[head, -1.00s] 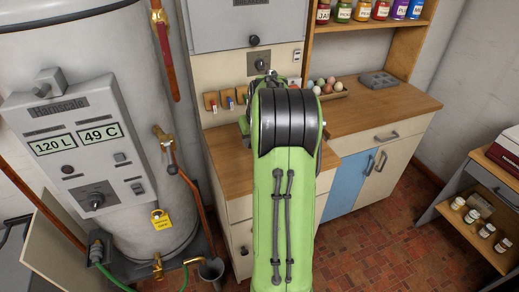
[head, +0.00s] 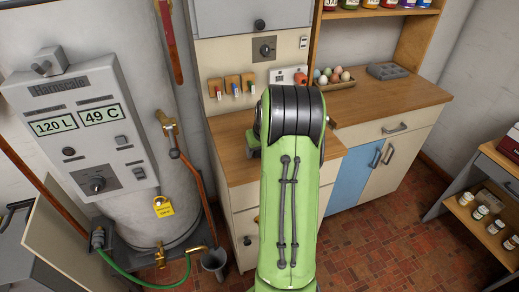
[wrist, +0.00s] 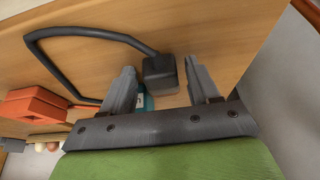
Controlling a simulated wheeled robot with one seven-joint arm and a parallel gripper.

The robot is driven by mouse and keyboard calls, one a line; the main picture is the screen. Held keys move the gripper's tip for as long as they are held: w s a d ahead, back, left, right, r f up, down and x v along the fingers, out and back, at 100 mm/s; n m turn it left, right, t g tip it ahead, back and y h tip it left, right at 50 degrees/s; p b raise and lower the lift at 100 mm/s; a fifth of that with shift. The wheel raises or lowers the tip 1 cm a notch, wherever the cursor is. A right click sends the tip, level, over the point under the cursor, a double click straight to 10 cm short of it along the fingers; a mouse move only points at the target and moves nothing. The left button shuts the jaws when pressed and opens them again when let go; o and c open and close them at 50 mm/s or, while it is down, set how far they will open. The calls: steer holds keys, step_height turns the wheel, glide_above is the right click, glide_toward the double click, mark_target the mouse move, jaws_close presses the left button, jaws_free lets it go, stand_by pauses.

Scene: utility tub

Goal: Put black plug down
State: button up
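The black plug (wrist: 160,76) shows in the wrist view as a dark block with a thick dark cord (wrist: 88,32) looping to the left. It is between the two fingertips of my gripper (wrist: 161,80), with a narrow gap visible on each side. The fingers are apart and do not appear to press on it. The plug appears to be at the wooden worktop (wrist: 235,35); whether it fully rests there is unclear. A teal item (wrist: 145,100) is partly hidden behind the left finger. In the head view my arm hides the gripper and plug.
An orange block (wrist: 35,103) with an orange cord lies left in the wrist view. In the head view, an egg tray (head: 335,84) and a grey block (head: 388,71) stand on the worktop (head: 385,97). A boiler (head: 150,60) stands left. The worktop's right part is mostly clear.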

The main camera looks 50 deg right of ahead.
steer(key=p+v, duration=0.3)
steer(key=v, duration=0.9)
steer(key=w+a+r+n, duration=0.1)
steer(key=a+r, duration=0.3)
steer(key=a, duration=0.5)
steer(key=s+a+r+n+t, duration=0.1)
steer(key=a+r, duration=0.1)
steer(key=a, duration=0.5)
steer(key=s+a+r+n, duration=0.1)
steer(key=s+a+r, duration=0.1)
steer(key=a, duration=0.4)
steer(key=s+a+n, duration=0.1)
steer(key=s+a, duration=0.2)
steer(key=s, duration=0.1)
steer(key=s+a+f+n+y, duration=0.1)
steer(key=s+a, duration=0.3)
steer(key=s+a+n+y, duration=0.1)
steer(key=s+a, duration=0.3)
steer(key=shift+a+f+t, duration=0.25)
steer(key=shift+t, duration=0.15)
